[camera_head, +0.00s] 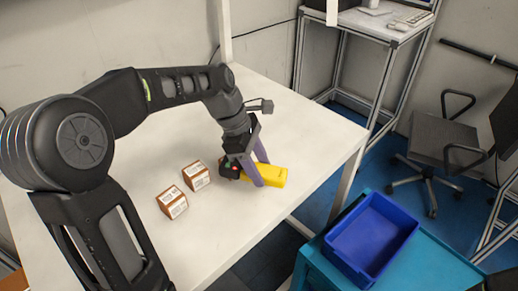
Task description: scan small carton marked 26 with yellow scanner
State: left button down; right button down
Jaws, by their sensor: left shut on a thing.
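The yellow scanner (270,176) lies on or just above the white table, with its black-and-red end (230,168) toward the cartons. My left gripper (262,174) reaches down from above and is shut on the scanner, its purple-grey fingers on either side of the body. Two small brown cartons with white labels are left of the scanner: one close by (196,175) and one nearer the front (172,202). The label numbers are too small to read, so I cannot tell which is marked 26. My right gripper is out of view.
The white table (310,125) is clear behind and right of the scanner. A blue bin (372,237) stands on a teal surface (430,262) beyond the table's right edge. A desk and an office chair (440,150) stand further back.

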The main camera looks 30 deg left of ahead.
aim_at(260, 171)
pick_arm(q)
jog(key=shift+s+d+r, duration=0.15)
jog(key=shift+s, duration=0.1)
jog(key=shift+w+f, duration=0.1)
jog(key=shift+f, duration=0.2)
notch_tip(260, 171, down, 7)
jog(key=b, duration=0.6)
jog(key=shift+r+b, duration=0.2)
jog(key=shift+b, duration=0.2)
notch_tip(260, 171, up, 12)
jog(key=p, duration=1)
jog(key=shift+r, duration=0.15)
